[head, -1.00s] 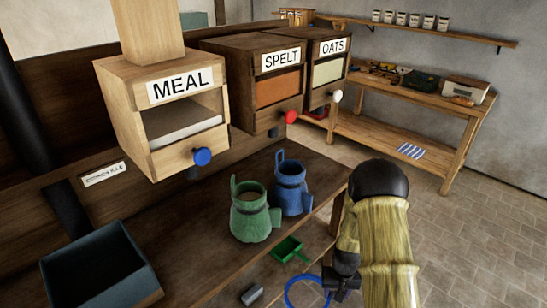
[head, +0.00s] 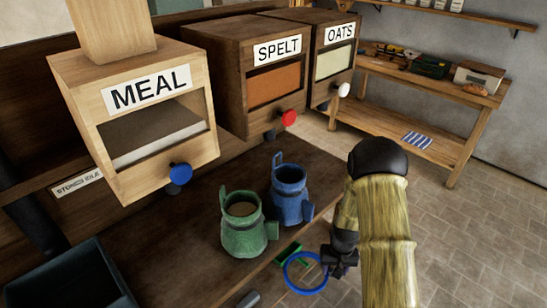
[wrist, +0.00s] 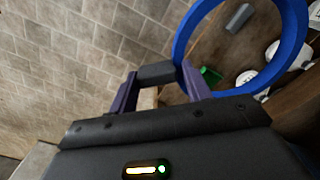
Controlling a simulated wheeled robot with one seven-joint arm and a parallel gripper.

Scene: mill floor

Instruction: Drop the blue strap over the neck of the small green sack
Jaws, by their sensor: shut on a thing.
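The blue strap (head: 306,272) is a round ring, held at its right edge by my gripper (head: 340,262). In the wrist view the strap (wrist: 290,40) reaches up and right from my gripper (wrist: 160,80), which is shut on it. The small green sack (head: 243,228) stands upright on the bench, open at the top with pale contents inside. The strap hangs to the right of the sack and nearer the front, apart from it. The sack's neck is clear of any strap.
A blue sack (head: 290,195) stands close behind and right of the green one. A green scoop (head: 288,253) lies near the bench edge behind the strap. Bins marked MEAL (head: 140,120), SPELT (head: 260,75) and OATS (head: 335,60) overhang the bench. A dark tray (head: 70,280) is at lower left.

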